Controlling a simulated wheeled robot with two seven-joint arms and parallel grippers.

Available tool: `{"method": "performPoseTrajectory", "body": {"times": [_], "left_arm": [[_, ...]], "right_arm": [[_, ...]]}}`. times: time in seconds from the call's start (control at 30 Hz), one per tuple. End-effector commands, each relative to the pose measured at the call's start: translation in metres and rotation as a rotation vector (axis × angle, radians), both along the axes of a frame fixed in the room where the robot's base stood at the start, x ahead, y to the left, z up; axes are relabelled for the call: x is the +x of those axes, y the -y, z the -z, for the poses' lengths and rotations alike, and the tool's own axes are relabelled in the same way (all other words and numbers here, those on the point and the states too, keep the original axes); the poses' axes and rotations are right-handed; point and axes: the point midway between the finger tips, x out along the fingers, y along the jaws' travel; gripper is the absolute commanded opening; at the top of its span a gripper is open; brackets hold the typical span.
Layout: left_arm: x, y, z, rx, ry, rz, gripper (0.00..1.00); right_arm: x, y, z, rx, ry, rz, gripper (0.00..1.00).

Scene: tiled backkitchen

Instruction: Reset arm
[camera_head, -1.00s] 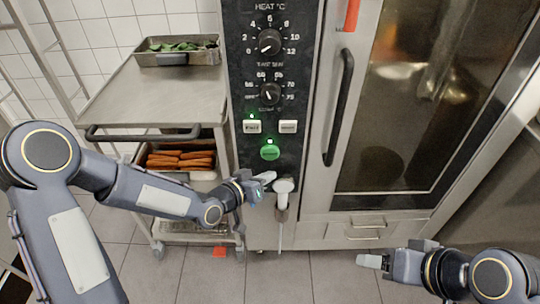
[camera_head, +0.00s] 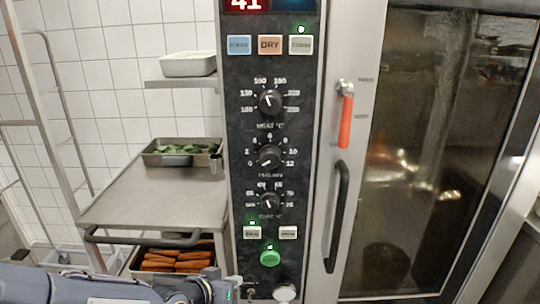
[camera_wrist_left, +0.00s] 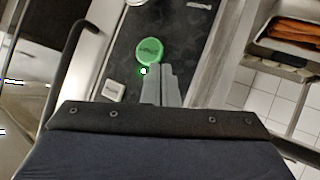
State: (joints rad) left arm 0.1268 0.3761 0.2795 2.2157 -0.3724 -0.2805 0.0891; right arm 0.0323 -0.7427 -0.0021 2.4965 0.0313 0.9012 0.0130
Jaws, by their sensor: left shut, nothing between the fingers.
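My left arm reaches in along the bottom edge of the head view, and its gripper (camera_head: 236,284) is low in front of the oven's black control panel (camera_head: 240,150). In the left wrist view the two grey fingers (camera_wrist_left: 163,72) are together and hold nothing. Their tips appear just below the round green button (camera_wrist_left: 149,51) in that picture; I cannot tell whether they touch the panel. The green button also shows in the head view (camera_head: 270,258), above and right of the gripper. My right arm and gripper are out of view.
The oven door has a black handle (camera_head: 338,215) and a red-handled lever (camera_head: 345,115). At the left stands a steel trolley (camera_head: 150,195) with a tray of greens (camera_head: 180,158) on top and a pan of carrots (camera_head: 175,258) below.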

Motion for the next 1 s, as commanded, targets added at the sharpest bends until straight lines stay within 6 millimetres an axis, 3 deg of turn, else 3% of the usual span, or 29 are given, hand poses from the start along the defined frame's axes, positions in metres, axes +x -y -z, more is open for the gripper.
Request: {"method": "performPoseTrajectory", "body": {"times": [0.03,0.17,0.3,0.5,0.6,0.77,1.0], "left_arm": [[-0.013,-0.023,-0.027,0.051,-0.022,-0.042,0.00],[-0.057,-0.072,-0.061,0.129,-0.133,-0.144,0.00],[-0.119,-0.108,-0.093,0.141,-0.258,-0.238,0.00],[-0.205,-0.122,-0.117,0.065,-0.411,-0.294,0.00],[-0.233,-0.119,-0.122,0.024,-0.458,-0.293,0.00],[-0.253,-0.115,-0.123,-0.008,-0.494,-0.282,0.00],[-0.255,-0.115,-0.122,-0.009,-0.500,-0.280,0.00]], "right_arm": [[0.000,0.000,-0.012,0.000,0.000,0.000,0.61],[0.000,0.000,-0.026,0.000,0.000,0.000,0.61],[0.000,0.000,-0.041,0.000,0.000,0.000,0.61],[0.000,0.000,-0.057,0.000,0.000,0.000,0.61],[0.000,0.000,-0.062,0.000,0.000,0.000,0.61],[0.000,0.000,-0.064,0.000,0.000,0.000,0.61],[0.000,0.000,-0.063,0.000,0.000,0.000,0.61]]}}
